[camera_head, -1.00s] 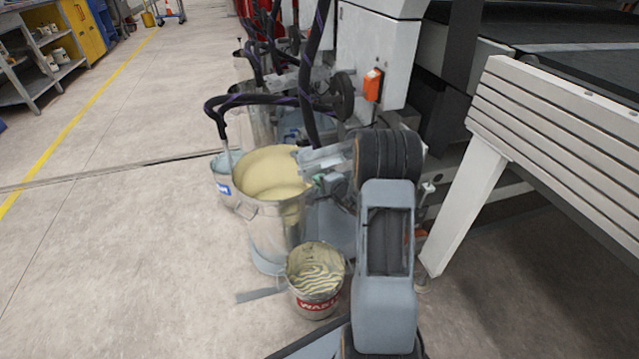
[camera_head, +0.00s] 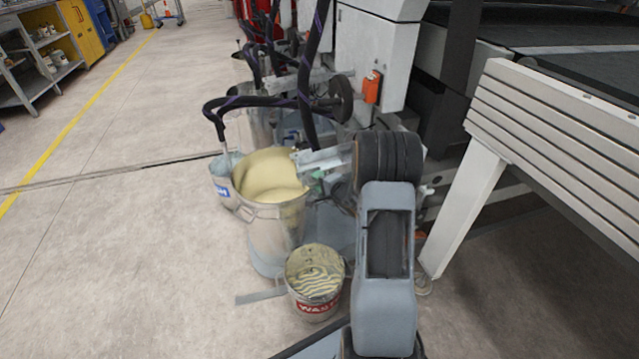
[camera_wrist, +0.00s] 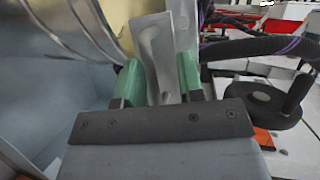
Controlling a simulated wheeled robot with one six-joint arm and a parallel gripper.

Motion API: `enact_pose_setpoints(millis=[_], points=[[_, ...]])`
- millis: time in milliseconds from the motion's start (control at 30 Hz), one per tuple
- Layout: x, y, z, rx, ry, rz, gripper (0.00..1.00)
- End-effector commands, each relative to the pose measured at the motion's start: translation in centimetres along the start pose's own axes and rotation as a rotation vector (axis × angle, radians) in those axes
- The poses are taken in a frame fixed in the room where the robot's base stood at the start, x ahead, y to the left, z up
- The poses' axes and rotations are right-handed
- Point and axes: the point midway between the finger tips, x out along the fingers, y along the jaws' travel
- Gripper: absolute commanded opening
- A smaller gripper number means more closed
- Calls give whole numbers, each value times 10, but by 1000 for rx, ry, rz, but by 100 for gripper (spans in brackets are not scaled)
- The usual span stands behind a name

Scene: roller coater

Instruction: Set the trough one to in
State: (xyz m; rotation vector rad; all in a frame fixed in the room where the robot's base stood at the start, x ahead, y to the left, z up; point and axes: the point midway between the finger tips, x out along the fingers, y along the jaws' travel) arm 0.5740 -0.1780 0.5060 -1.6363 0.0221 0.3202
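A light grey metal trough (camera_head: 322,155) reaches leftward over the right rim of the large steel pot (camera_head: 275,228) of cream-coloured paint. It also shows in the wrist view (camera_wrist: 157,58) as a pale grey channel standing between my two green fingers. My gripper (camera_wrist: 160,84) has a finger on each side of this piece and looks closed on it; the exact contact is partly hidden. In the head view my wrist hides most of the gripper, and only a bit of green (camera_head: 317,180) shows below the trough.
A waste bucket (camera_head: 316,283) stands on the floor in front of the pot, and a smaller bucket (camera_head: 223,180) behind it at left. A black hose (camera_head: 255,101) arches over the pots. A black handwheel (camera_wrist: 262,103) is close on the right. The floor at left is clear.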

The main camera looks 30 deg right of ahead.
Motion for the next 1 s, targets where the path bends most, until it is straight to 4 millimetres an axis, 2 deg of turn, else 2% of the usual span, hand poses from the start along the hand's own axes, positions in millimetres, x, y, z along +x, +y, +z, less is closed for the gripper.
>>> enact_pose_setpoints(millis=[400,600,800,1000], points=[[-84,2,0,11,6,17,35],[-114,4,0,13,6,19,35],[-130,6,1,13,3,21,35],[-134,6,1,13,3,21,35]])
